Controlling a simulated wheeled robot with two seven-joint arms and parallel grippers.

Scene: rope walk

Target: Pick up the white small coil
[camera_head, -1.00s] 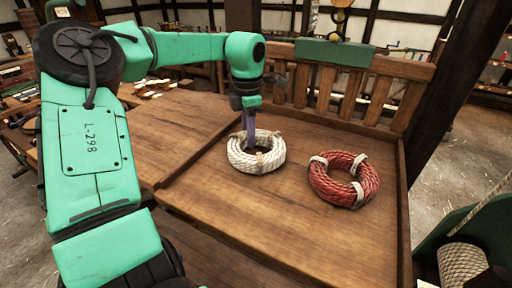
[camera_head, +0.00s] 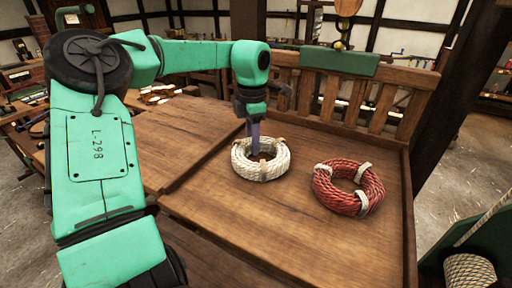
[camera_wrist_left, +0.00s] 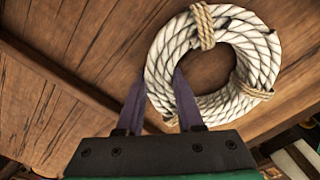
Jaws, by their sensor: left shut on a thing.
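The white small coil (camera_head: 261,175) is a ring of white rope with tan bindings. It sits on the wooden bench top, left of the red coil. My left gripper (camera_head: 254,154) reaches down to it from above, its fingers at the coil's ring. In the left wrist view the fingers (camera_wrist_left: 160,76) straddle one side of the white coil (camera_wrist_left: 257,45), one finger outside the ring and one at its hole. The gripper is shut on the rope. The fingertips are partly hidden by the coil. My right gripper is not in view.
A red rope coil (camera_head: 336,198) with white bindings lies to the right on the same bench top. A slatted wooden back (camera_head: 390,105) with a green cloth (camera_head: 339,60) stands behind. The front of the bench top is clear.

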